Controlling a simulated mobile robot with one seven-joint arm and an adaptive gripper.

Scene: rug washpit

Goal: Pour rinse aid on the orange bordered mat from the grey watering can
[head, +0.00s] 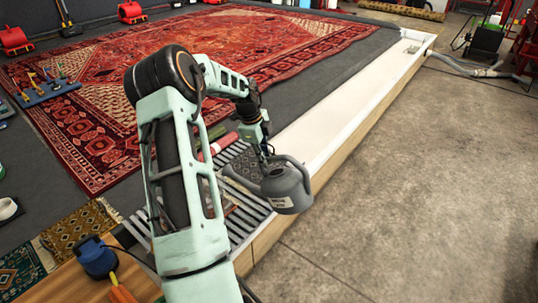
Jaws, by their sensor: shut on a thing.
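My gripper (267,156) is shut on the grey watering can (287,190), near its top. The can has a pale label on its side and a spout pointing left. It hangs over the right edge of the slatted rack (238,224). A dark patterned mat (246,164) lies on the rack, just left of the can and partly hidden behind my arm and the can. I cannot make out an orange border on it. A gold-brown mat (78,228) and a teal mat with an orange-brown edge (18,270) lie at the lower left.
A large red patterned rug (110,90) covers the dark floor behind. A long white trough (350,100) runs to the back right. A blue device (96,257) sits on a wooden ledge at lower left. The concrete floor (430,190) at right is clear.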

